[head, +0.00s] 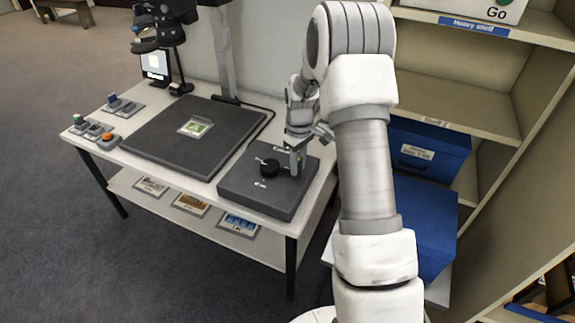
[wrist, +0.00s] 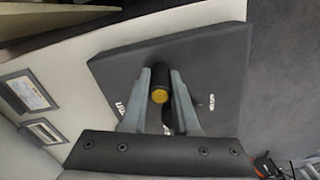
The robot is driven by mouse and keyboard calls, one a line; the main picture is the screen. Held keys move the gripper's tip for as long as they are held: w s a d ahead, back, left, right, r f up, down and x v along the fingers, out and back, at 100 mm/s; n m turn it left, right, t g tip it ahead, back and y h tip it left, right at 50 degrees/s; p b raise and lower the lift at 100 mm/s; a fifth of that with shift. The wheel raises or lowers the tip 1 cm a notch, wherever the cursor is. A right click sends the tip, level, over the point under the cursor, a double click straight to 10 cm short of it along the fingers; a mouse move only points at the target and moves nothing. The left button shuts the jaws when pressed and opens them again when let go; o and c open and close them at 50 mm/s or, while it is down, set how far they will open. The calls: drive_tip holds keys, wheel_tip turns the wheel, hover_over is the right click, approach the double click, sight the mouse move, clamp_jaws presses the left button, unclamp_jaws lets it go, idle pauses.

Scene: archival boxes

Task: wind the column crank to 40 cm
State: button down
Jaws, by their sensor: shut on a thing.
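The crank (head: 268,167) is a dark round hub with a short arm on a dark grey box (head: 240,192) at the right end of the table. My gripper (head: 297,158) points down at the crank's outer end. In the wrist view my gripper (wrist: 160,85) is shut on the crank handle (wrist: 160,95), a dark knob with a yellow end. The grey column (head: 223,50) rises behind the dark baseboard (head: 190,135). I cannot read its height. The lettering on the crank box is too small to read.
A camera head (head: 160,22) hangs over the back left of the table, near a small lit screen (head: 155,65). Small button boxes (head: 92,130) sit at left. Shelving with blue boxes (head: 425,150) stands close on the right.

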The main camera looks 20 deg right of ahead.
drive_tip(key=w+n, duration=0.1)
drive_tip(key=d+n+p, duration=0.1)
drive_tip(key=w+n+p, duration=0.1)
drive_tip(key=shift+w+d+r+n, duration=0.2)
drive_tip(key=shift+w+n, duration=0.1)
drive_tip(key=shift+w, duration=0.05)
drive_tip(key=w+n+p, duration=0.2)
drive_tip(key=n, duration=0.1)
drive_tip(key=shift+w+d+n, duration=0.2)
drive_tip(key=shift+w+n, duration=0.1)
drive_tip(key=shift+w, duration=0.05)
drive_tip(key=w+n, duration=0.1)
drive_tip(key=n, duration=0.1)
drive_tip(key=w+n+p, duration=0.1)
drive_tip(key=shift+w+a+n, duration=0.3)
drive_tip(key=shift+w+n, duration=0.1)
drive_tip(key=w+n, duration=0.1)
drive_tip(key=w+a+n+p, duration=0.1)
drive_tip(key=n, duration=0.1)
drive_tip(key=shift+w+a+f+n, duration=0.1)
drive_tip(key=shift+w+a+n, duration=0.05)
drive_tip(key=shift+n, duration=0.15)
drive_tip(key=shift+w+a, duration=0.45)
drive_tip(key=c, duration=0.7)
unclamp_jaws()
